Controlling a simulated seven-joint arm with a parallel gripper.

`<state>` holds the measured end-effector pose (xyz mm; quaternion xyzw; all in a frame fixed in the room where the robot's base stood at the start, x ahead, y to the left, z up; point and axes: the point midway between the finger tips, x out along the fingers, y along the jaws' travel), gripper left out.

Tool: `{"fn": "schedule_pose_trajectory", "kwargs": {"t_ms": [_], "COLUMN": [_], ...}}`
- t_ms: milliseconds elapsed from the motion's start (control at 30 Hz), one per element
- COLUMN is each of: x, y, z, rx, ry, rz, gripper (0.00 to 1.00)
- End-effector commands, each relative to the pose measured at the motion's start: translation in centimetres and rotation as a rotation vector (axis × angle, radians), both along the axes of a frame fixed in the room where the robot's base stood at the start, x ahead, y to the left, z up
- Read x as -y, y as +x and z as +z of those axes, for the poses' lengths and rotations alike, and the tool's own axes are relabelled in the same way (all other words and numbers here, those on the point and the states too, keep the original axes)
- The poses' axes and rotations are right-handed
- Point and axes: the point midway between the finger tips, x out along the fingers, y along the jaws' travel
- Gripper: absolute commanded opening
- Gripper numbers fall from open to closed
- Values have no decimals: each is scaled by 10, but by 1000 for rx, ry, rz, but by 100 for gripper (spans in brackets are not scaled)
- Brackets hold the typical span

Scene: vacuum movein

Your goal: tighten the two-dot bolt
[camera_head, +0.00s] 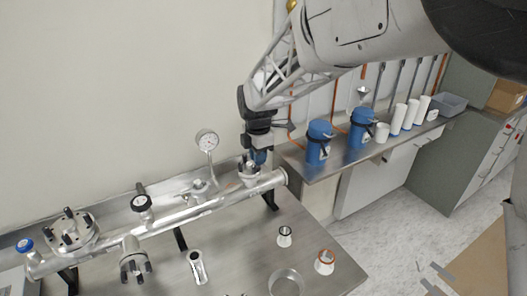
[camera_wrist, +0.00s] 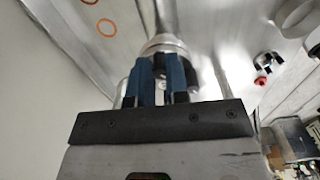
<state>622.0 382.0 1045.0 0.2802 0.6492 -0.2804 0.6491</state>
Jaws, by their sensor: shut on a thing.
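My gripper (camera_head: 258,160) points down at the right end of the silver vacuum pipe (camera_head: 205,208), over a short upright flanged port (camera_head: 249,176). In the wrist view its blue fingers (camera_wrist: 165,82) are closed at the port's round metal flange (camera_wrist: 165,45). A dark bolt (camera_wrist: 160,66) shows at the fingers, and they appear shut on it. Its dot marks cannot be made out, so I cannot tell whether it is the two-dot bolt. The fingers hide much of the port.
A pressure gauge (camera_head: 207,141) stands just left of my gripper. A flange with several black bolts (camera_head: 71,230) is at the pipe's left end. Loose fittings (camera_head: 325,262) lie on the steel table (camera_head: 235,255). Blue containers (camera_head: 319,142) stand on the shelf at right.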

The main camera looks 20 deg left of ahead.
Motion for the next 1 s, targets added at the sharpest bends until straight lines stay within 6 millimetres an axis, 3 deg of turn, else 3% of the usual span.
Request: {"fn": "schedule_pose_trajectory", "kwargs": {"t_ms": [200, 233, 300, 667, 1000], "x": [0, 0, 0, 0, 0], "y": [0, 0, 0, 0, 0], "z": [0, 0, 0, 2, 33], "rx": [0, 0, 0, 1, 3], "ry": [0, 0, 0, 1, 1], "rz": [1, 1, 1, 1, 1], "gripper": [0, 18, 26, 26, 26]}}
